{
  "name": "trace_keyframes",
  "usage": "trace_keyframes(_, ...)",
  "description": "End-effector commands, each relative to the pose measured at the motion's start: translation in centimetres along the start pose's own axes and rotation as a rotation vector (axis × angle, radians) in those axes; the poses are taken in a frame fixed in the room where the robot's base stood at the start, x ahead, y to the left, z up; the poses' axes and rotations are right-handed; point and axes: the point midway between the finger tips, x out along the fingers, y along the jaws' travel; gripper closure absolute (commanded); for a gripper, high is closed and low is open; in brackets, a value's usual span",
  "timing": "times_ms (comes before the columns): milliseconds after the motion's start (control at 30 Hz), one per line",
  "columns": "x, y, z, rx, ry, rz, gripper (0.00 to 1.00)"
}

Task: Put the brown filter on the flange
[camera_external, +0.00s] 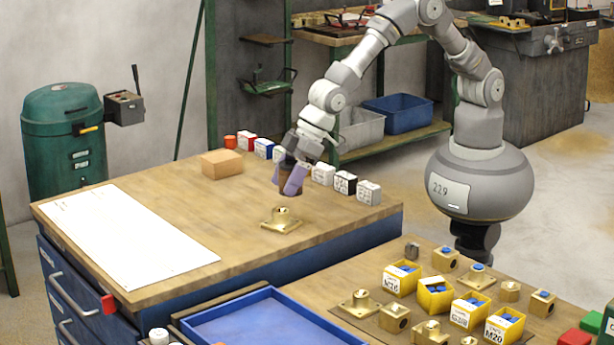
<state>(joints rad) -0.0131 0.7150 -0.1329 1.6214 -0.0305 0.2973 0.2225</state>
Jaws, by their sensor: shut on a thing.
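The brown filter (289,168) is a small dark brown piece, partly hidden by my gripper's fingers. My gripper (288,182) has pale purple fingers and is shut on the filter, pointing down over the wooden workbench top. The brass flange (282,220) has a square base and a raised round collar. It sits on the workbench near its front right edge. The filter is held above the flange and apart from it, slightly farther back in the picture.
A tan block (221,163) and a row of small labelled boxes (343,182) stand at the back of the workbench (185,205). A white sheet (127,234) lies at left. The front bench holds yellow bins (435,294), brass parts and a blue tray (268,322).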

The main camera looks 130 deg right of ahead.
Motion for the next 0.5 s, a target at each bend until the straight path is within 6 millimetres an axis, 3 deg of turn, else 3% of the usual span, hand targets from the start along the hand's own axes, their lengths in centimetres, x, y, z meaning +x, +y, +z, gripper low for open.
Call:
trace_keyframes(267, 1.7, -0.4, -2.3, 0.001, 0.001, 0.001, 0.70)
trace_keyframes(500, 4.8, -0.3, -0.4, 0.001, -0.001, 0.001, 0.70)
